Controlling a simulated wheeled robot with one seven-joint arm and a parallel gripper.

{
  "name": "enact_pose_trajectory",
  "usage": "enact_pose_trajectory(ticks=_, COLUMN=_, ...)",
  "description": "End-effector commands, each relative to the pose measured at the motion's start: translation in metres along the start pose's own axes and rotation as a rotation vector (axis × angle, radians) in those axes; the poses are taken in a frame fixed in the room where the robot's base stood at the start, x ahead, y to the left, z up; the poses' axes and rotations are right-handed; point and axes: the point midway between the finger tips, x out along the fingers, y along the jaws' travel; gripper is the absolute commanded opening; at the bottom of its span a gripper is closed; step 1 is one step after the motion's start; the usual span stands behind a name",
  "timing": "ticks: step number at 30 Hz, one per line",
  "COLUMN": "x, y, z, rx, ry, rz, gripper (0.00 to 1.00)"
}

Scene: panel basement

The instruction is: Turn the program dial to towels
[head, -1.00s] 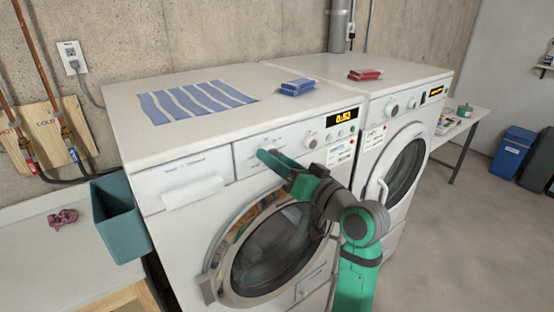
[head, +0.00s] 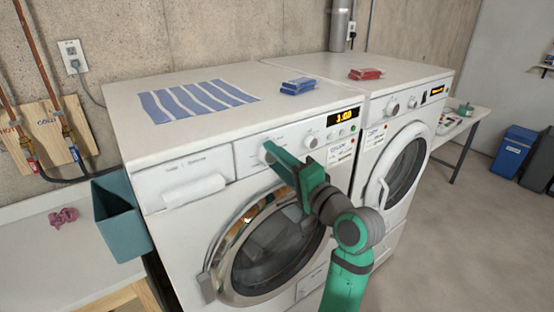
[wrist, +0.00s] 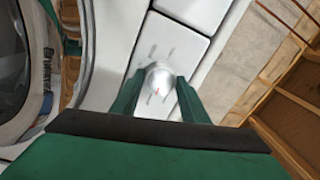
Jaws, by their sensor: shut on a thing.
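The program dial (wrist: 158,78) is a round silver-white knob with a red pointer mark, on the front panel of the left washer (head: 285,128). My gripper (wrist: 156,92) is shut on the dial, with one green finger on each side of it in the wrist view. In the head view my gripper (head: 268,150) reaches the panel and hides the dial. Small printed marks surround the dial, but their words are too small to read. The washer's display (head: 344,117) is lit and seems to read 1:08. A second knob (head: 311,141) sits to the right of my gripper.
A second white machine (head: 412,118) stands against the washer's right side. A teal bin (head: 122,220) stands at the left. The floor at right is open.

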Motion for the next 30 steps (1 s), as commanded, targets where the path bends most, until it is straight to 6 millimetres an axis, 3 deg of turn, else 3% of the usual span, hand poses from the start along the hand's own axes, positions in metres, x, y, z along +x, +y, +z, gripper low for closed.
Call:
enact_pose_trajectory(ticks=20, x=-0.0011, y=0.0, z=-0.0023, rx=0.067, ry=0.011, rz=0.001, gripper=0.18)
enact_pose_trajectory(ticks=21, x=-0.0011, y=0.0001, z=-0.0023, rx=0.067, ry=0.011, rz=0.001, gripper=0.43)
enact_pose_trajectory(ticks=23, x=-0.0011, y=0.0, z=-0.0022, rx=0.067, ry=0.011, rz=0.001, gripper=0.57)
enact_pose_trajectory(ticks=30, x=-0.0006, y=0.0001, z=-0.001, rx=0.067, ry=0.008, rz=0.001, gripper=0.59)
